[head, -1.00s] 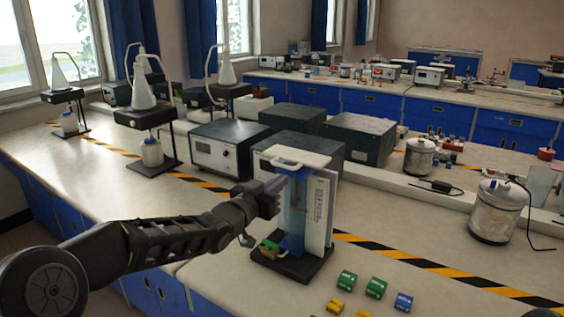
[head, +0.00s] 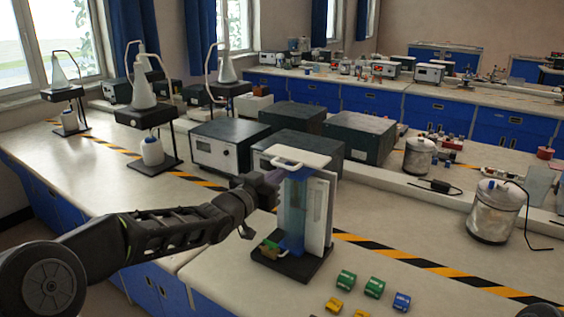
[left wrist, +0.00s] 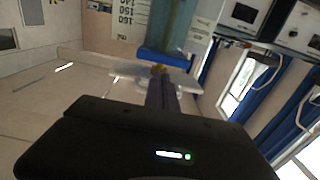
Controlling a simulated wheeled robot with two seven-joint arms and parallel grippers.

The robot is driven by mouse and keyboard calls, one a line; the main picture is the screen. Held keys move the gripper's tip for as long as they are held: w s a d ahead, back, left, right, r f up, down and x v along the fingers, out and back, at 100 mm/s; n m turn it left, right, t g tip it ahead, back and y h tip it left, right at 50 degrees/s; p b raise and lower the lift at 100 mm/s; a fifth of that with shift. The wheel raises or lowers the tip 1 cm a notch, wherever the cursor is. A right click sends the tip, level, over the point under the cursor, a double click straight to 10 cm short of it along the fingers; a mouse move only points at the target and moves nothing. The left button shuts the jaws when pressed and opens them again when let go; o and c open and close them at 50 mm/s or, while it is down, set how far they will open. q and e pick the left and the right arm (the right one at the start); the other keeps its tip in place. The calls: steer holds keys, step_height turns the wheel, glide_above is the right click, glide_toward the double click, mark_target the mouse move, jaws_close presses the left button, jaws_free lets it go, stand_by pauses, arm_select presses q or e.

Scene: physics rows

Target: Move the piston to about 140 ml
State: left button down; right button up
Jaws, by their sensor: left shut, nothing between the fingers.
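The piston device stands upright on a black base (head: 290,262) on the near bench, with a blue-tinted clear cylinder (head: 293,212) and a white top plate with a handle (head: 300,158). A white scale board (head: 318,215) stands behind the cylinder. In the left wrist view the scale (left wrist: 128,20) shows marks near 150 and 160, and a blue collar (left wrist: 165,57) crosses the cylinder. My left gripper (head: 272,181) is shut and empty, beside the cylinder's upper left, just below the top plate. Whether it touches is unclear. The piston level cannot be read. My right gripper is out of view.
Green, yellow and blue blocks (head: 374,287) lie on the bench to the right of the base. Grey boxes (head: 300,150) stand behind the device. A metal pot (head: 494,212) stands farther right.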

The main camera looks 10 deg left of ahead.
arm_select(q)
steer(key=shift+r+p, duration=1.4)
steer(key=shift+r, duration=0.9)
steer(key=shift+f, duration=0.1)
steer(key=shift+f+b, duration=0.7)
steer(key=v, duration=0.9)
steer(key=shift+s+f, duration=0.1)
